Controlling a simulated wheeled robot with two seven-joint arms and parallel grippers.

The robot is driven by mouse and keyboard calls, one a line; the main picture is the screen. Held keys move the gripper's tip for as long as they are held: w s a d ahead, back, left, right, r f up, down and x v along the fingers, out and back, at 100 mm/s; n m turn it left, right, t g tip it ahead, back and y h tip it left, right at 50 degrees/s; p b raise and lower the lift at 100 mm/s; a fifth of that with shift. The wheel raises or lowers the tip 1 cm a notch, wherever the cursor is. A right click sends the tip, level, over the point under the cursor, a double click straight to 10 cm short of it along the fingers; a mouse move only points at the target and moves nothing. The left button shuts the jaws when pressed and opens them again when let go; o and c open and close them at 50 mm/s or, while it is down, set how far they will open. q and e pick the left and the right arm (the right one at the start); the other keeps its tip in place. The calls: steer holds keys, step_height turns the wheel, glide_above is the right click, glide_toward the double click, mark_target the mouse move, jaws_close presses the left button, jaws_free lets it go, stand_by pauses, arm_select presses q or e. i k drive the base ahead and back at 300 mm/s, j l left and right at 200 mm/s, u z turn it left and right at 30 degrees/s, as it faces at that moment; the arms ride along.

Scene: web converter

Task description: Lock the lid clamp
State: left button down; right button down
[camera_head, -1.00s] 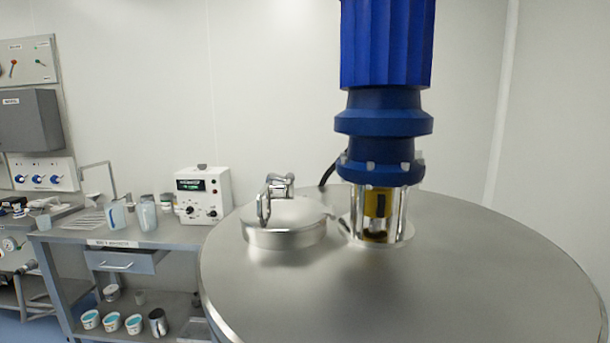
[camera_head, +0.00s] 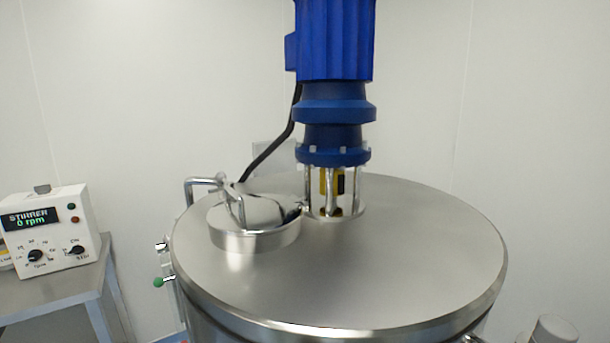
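A round steel hatch lid (camera_head: 255,239) sits on the left part of the large vessel's flat steel top (camera_head: 380,270). A bent metal bar, which looks like the clamp handle (camera_head: 205,182), stands up at the lid's left side and reaches over it. Whether the clamp is locked cannot be told from here. A small metal fitting shows at the lid's right edge, by the motor stand. Neither of my grippers is in view.
A blue stirrer motor (camera_head: 335,100) stands upright on the vessel top, right of the lid, with a black cable (camera_head: 272,145) behind. A stirrer control box (camera_head: 48,235) reading 0 rpm stands on a steel bench (camera_head: 60,290) at left. A green-knobbed valve (camera_head: 160,282) sticks out at the vessel's left side.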

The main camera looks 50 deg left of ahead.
mark_target(220, 177)
steer(key=k+j+z, duration=0.25)
steer(key=z, duration=0.2)
steer(key=k+j+z, duration=0.15)
steer(key=z, duration=0.35)
steer(key=k+z, duration=0.65)
steer(key=z, duration=0.25)
steer(key=k+j+u, duration=0.2)
steer(key=k+j, duration=0.15)
steer(key=k, duration=0.3)
steer(key=k+j+u, duration=0.25)
steer(key=k+j, duration=0.25)
steer(key=k+j+u, duration=0.4)
steer(key=j, duration=0.2)
steer(key=k+j+u, duration=0.2)
steer(key=k+j, duration=0.05)
steer(key=j, duration=0.1)
